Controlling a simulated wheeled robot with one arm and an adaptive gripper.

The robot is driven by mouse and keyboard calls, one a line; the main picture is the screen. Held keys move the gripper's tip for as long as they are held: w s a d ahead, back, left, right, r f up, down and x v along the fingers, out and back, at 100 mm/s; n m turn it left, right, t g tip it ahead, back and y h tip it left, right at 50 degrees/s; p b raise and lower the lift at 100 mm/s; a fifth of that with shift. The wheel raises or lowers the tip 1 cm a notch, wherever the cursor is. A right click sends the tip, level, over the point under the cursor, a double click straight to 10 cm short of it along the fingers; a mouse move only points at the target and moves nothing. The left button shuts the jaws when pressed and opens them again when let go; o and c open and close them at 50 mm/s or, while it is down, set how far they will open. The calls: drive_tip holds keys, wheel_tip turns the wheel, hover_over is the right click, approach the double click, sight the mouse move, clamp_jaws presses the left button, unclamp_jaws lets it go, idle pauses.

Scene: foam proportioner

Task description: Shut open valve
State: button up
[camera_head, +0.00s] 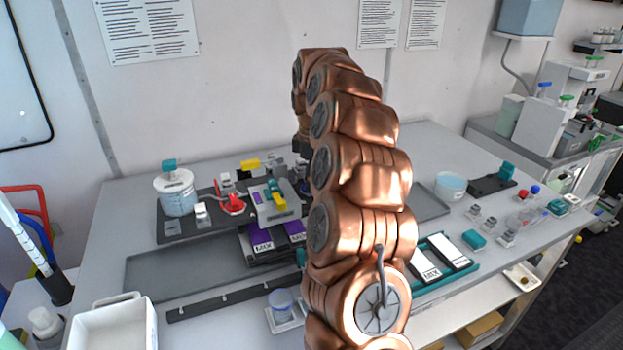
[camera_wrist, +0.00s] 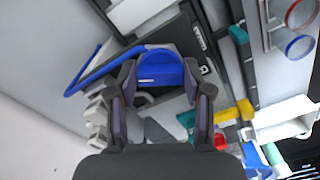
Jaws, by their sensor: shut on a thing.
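In the wrist view, my gripper (camera_wrist: 160,70) has its two dark fingers on either side of a blue handle (camera_wrist: 162,68), and it is shut on it. The blue handle has a small white mark. A blue curved tube or bar (camera_wrist: 95,75) runs off to its left. Whether the handle is turned open or shut I cannot tell. In the head view, my copper-coloured arm hides the blue handle and nearly all of my gripper.
A clear container with a teal cap (camera_head: 175,192) stands on the left of the bench. Purple-topped MIX blocks (camera_head: 263,243) sit in front of the grey block. A teal-rimmed tray (camera_head: 475,264) lies to the right of my arm. Small fittings cover the right side.

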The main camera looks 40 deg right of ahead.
drive_tip(key=n, duration=0.5)
drive_tip(key=shift+w+d+r+n+p, duration=0.1)
drive_tip(key=shift+w+n+p, duration=0.05)
drive_tip(key=shift+n+p, duration=0.25)
idle(0.3)
drive_tip(key=o, duration=1.2)
drive_tip(key=shift+c, duration=0.2)
drive_tip(key=shift+r, duration=3.7)
